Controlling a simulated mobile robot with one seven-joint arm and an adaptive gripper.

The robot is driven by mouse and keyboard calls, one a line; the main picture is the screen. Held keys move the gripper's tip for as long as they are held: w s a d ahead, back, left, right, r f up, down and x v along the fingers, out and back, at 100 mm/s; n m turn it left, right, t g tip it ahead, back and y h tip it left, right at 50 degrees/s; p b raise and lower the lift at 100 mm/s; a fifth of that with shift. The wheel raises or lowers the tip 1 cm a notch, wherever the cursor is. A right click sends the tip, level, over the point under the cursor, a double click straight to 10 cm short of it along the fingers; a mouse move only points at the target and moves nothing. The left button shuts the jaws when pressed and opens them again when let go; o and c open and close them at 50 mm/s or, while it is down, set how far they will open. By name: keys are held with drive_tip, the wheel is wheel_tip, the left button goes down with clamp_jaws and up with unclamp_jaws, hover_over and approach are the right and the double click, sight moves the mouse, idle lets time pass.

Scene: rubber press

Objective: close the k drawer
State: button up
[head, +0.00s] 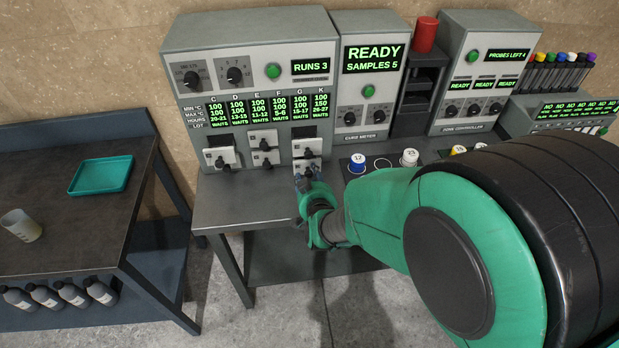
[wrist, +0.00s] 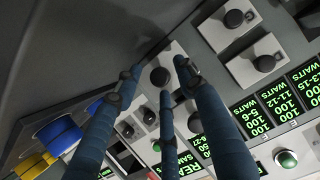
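The left grey machine has small pale drawers with black knobs below a green display whose last column is headed K. In the head view, the rightmost drawers sit under that end, a pale front (head: 308,148) below a dark opening. In the wrist view, my blue fingers (wrist: 158,80) are apart, on either side of a black knob (wrist: 160,76) on a pale front. Contact with the knob is unclear.
Another drawer front (head: 223,158) stands out at the left below a dark opening. Blue-capped (head: 358,161) and white-capped (head: 409,157) containers stand right of my gripper. My arm covers much of the right side. The bench's left front part (head: 235,205) is clear.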

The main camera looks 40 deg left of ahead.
sight(307, 164)
clamp_jaws()
drive_tip(key=w+a+b, duration=0.1)
drive_tip(key=w+a, duration=0.3)
drive_tip(key=shift+f, duration=0.15)
drive_tip(key=shift+w+a+r, duration=0.2)
drive_tip(key=shift+c, duration=1.6)
unclamp_jaws()
drive_tip(key=o, duration=0.3)
drive_tip(key=shift+w+a+f, duration=0.1)
drive_tip(key=shift+a, duration=0.05)
drive_tip(key=shift+r, duration=0.2)
